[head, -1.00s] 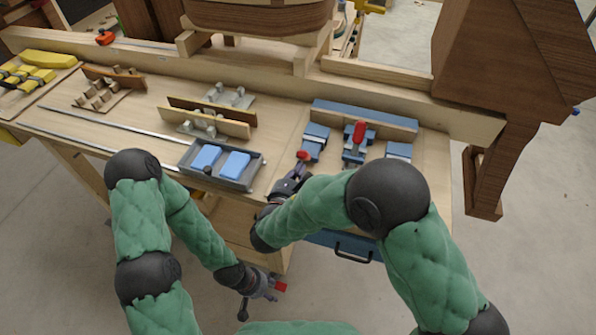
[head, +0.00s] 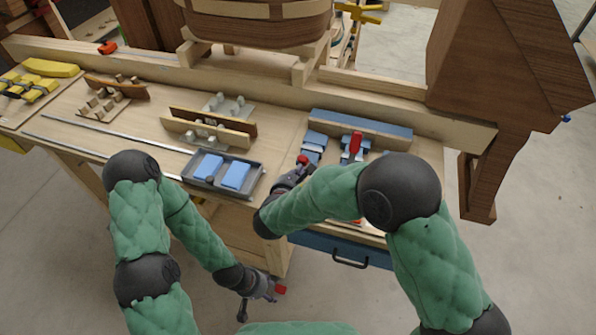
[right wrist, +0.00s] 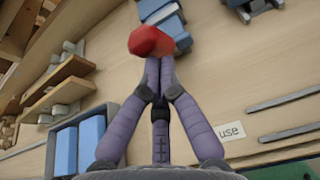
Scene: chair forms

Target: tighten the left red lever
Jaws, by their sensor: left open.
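The left red lever (head: 303,160) sits by the left blue clamp (head: 314,143) on the bench. It fills the tip area of my right gripper (head: 295,172). In the right wrist view, the fingers of my right gripper (right wrist: 158,62) come together at the red lever (right wrist: 151,41), whose rounded end shows just beyond the fingertips. The exact contact is partly hidden. A second red lever (head: 355,145) stands upright on the blue clamp to the right. My left gripper (head: 270,289) is open, low in front of the bench, with a small red piece at its tips.
A grey tray with blue blocks (head: 249,190) lies left of my right gripper. Wooden forms (head: 208,128) and yellow clamps (head: 40,85) stand further left. A blue-edged board (head: 362,120) is behind the clamps. My right forearm covers part of the bench's front right.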

